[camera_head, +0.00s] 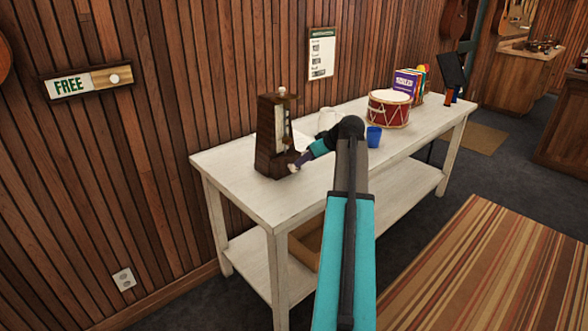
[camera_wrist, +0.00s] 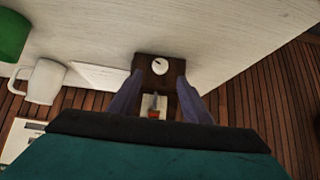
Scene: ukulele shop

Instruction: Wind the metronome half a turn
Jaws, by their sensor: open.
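The metronome (camera_head: 273,138) is a dark brown wooden tapered box standing upright near the left end of the white table. My gripper (camera_head: 295,165) is at its lower right side, jaws open. In the wrist view the metronome (camera_wrist: 146,66) shows a round white knob (camera_wrist: 160,67) with a small dark mark. The two purple fingers of my gripper (camera_wrist: 160,76) are spread to either side of the knob, with nothing held between them. I cannot tell whether the fingertips touch the metronome; in the head view they cover part of its lower side.
The white table (camera_head: 238,160) stands along the wood wall. A white mug (camera_head: 326,118), a blue cup (camera_head: 374,136) and a red drum (camera_head: 389,108) stand to the right. In the wrist view the mug (camera_wrist: 46,82) and a green object (camera_wrist: 12,36) are at the left. The table's front left is clear.

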